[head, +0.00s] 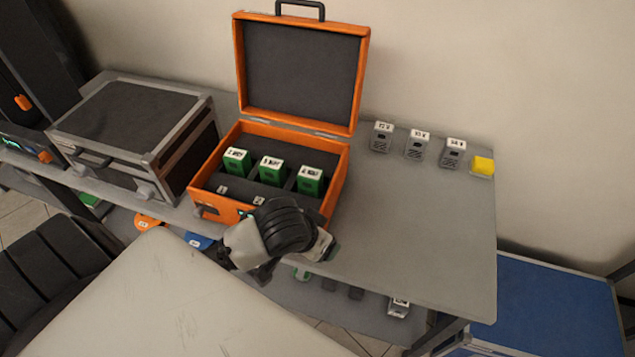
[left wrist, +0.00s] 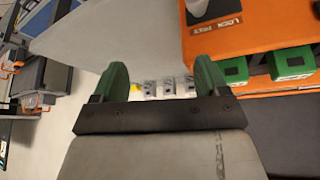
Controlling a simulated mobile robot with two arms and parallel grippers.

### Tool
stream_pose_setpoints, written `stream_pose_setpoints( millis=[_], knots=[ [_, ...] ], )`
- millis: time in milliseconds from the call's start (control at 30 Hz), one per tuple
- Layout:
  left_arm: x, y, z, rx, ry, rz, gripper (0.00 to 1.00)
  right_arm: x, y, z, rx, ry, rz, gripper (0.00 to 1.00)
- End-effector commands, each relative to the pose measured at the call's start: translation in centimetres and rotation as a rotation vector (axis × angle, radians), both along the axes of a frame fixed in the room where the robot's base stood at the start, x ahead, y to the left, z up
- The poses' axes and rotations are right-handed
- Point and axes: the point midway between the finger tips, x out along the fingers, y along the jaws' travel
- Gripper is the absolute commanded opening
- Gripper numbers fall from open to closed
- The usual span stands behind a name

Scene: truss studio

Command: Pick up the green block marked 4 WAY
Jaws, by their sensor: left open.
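The green block marked 4 WAY (head: 310,181) stands upright in the open orange case (head: 225,208), rightmost of three green blocks. Its white label faces up. My left gripper (head: 328,248) is in front of the case's front right corner, apart from the block, with its wrist in front of part of the case. In the left wrist view its two green fingers (left wrist: 157,78) are spread and nothing is held between them. Two green blocks (left wrist: 235,70) show at the right there, with labels I cannot read. My right gripper is not in view.
Green blocks marked 2 WAY (head: 236,161) and 3 WAY (head: 272,170) stand left of it. The raised case lid (head: 300,70) is behind. Several grey blocks (head: 415,145) and a yellow block (head: 482,166) stand at the back right. The grey tabletop (head: 420,235) right of the case is clear.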

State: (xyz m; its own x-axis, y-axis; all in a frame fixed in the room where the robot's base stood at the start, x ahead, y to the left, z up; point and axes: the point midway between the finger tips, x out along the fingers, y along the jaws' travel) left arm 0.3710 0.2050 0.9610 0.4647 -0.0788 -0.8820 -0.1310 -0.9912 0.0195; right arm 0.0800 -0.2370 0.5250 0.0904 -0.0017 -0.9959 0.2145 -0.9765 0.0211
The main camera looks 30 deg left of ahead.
Motion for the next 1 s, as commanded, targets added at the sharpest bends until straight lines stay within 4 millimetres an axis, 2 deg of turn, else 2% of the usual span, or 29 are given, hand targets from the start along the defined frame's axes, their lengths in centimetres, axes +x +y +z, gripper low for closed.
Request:
stream_pose_setpoints(
  millis=[267,367,500,633,767,1000],
  knots=[
    [4.2,2.9,1.8,0.015,-0.035,0.085,0.74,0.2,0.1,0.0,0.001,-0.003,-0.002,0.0],
    [6.0,4.9,2.7,0.023,-0.046,0.149,0.74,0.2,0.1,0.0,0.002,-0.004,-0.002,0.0],
    [8.6,8.6,4.5,0.031,-0.068,0.271,0.74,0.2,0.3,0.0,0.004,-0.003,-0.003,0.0],
    [9.7,10.7,5.5,0.025,-0.079,0.35,0.74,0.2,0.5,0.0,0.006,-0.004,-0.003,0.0],
    [10.5,11.3,4.8,0.02,-0.078,0.374,0.74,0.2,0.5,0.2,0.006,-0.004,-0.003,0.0],
    [12.4,11.7,1.8,0.02,-0.079,0.371,0.74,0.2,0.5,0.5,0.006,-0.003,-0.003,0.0]
  ],
)
